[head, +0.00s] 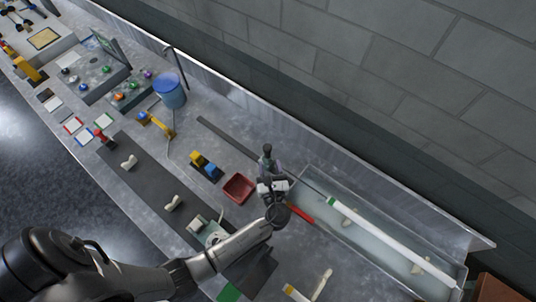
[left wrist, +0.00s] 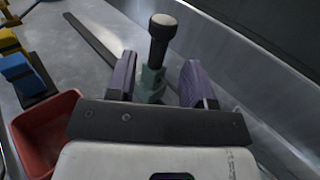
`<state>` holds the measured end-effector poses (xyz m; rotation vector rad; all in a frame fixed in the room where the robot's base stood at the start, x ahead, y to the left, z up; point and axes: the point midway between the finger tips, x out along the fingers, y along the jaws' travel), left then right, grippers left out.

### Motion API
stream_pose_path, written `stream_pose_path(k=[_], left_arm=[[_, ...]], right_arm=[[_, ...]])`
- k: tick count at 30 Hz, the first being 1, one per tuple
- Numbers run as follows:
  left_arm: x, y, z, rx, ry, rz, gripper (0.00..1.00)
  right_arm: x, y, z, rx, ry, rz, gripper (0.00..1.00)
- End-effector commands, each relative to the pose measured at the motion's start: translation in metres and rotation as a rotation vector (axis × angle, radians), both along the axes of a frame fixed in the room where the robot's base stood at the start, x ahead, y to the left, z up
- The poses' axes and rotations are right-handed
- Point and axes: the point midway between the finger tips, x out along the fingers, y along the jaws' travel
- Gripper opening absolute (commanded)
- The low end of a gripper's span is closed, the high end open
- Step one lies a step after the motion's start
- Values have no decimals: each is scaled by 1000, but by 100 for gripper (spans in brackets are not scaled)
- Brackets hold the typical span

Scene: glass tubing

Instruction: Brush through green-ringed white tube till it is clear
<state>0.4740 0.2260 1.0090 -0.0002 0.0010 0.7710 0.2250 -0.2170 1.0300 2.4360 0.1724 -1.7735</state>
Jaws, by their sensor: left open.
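The white tube (head: 385,233) with a green ring (head: 331,201) at its near-left end lies along the clear trough at the right. A thin dark rod runs from beside my left gripper towards the ringed end; whether it enters the tube is too small to tell. My left gripper (head: 268,172) is at the trough's left end. In the left wrist view its two purple-padded fingers (left wrist: 158,85) stand open on either side of a dark handle with a round black knob (left wrist: 162,28) and a grey-green part (left wrist: 151,84). Gaps show beside the handle. My right gripper is not in view.
The clear trough (head: 310,168) holds pale supports. A red tray (head: 239,187) and yellow and blue blocks (head: 205,164) are left of my gripper. A red-handled item (head: 299,212) lies beside the trough. A blue container (head: 170,90) stands further back; a wall runs behind.

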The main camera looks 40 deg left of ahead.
Motion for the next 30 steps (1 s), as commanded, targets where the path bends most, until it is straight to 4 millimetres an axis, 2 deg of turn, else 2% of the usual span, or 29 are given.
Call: stream_pose_path(k=[6,12,18,30], left_arm=[[-30,-29,-2,-1,1,0,48],[-46,-45,-1,0,0,0,48],[-54,-52,0,0,0,1,48],[-54,-53,0,1,-1,1,48]], right_arm=[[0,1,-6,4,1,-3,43],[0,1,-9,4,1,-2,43],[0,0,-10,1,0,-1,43],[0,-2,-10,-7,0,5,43]])
